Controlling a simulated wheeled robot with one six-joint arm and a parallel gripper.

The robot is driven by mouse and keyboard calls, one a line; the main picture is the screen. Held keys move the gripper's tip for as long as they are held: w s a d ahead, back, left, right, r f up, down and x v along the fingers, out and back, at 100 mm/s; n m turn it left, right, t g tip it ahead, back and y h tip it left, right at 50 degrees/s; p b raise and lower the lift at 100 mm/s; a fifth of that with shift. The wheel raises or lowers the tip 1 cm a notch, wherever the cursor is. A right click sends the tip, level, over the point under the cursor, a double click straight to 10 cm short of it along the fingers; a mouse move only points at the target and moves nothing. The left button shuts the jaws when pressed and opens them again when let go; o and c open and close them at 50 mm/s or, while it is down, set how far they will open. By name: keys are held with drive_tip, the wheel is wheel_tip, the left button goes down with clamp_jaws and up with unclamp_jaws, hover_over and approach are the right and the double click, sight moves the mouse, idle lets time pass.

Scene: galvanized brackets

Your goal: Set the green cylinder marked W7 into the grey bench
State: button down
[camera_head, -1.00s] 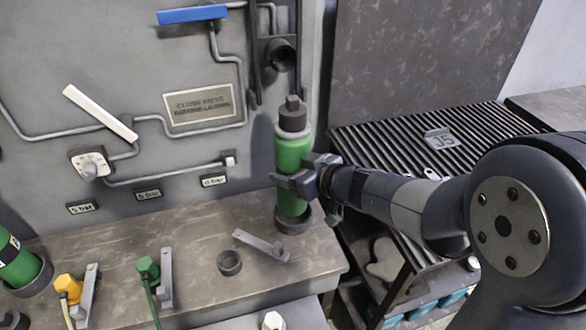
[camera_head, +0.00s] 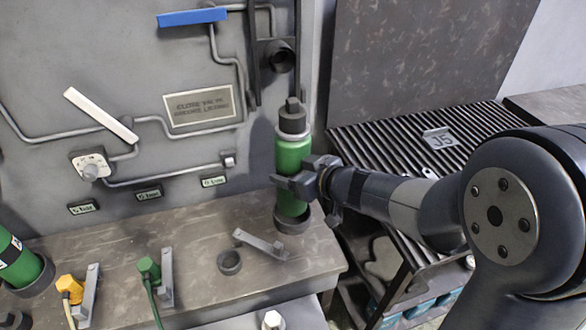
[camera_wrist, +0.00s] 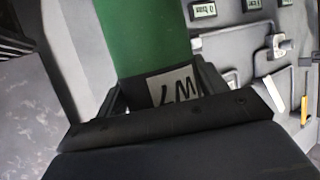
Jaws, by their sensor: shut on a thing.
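The green cylinder (camera_head: 291,155) has a dark cap and a pale collar. It stands upright at the right end of the grey bench (camera_head: 190,255). Its lower end is inside a dark ring (camera_head: 292,221) on the bench top; I cannot tell how deep it sits. My gripper (camera_head: 296,183) comes from the right and is shut around its lower half. In the wrist view the green cylinder (camera_wrist: 148,35) runs between the jaws, with a pale label (camera_wrist: 175,85) marked W7 partly hidden by my gripper.
An empty dark ring (camera_head: 230,262) and a loose metal bracket (camera_head: 260,243) lie left of the cylinder. Another green cylinder (camera_head: 18,258) stands at far left, near yellow (camera_head: 70,284) and green (camera_head: 148,268) fittings. A pipe panel is behind; a ribbed rack (camera_head: 400,150) is at right.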

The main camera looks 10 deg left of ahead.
idle(0.6)
drive_tip(key=shift+f+b, duration=1.1)
drive_tip(key=shift+f, duration=0.75)
drive_tip(key=shift+f+b, duration=0.6)
drive_tip(key=shift+b, duration=0.05)
drive_tip(key=c, duration=0.5)
unclamp_jaws()
drive_tip(key=o, duration=0.3)
drive_tip(key=shift+f, duration=0.1)
drive_tip(key=shift+o, duration=0.2)
drive_tip(key=shift+d+f, duration=0.1)
drive_tip(key=shift+f, duration=0.1)
drive_tip(key=p+v, duration=0.2)
drive_tip(key=v, duration=0.8)
drive_tip(key=shift+d+r, duration=0.3)
drive_tip(key=shift+r, duration=0.05)
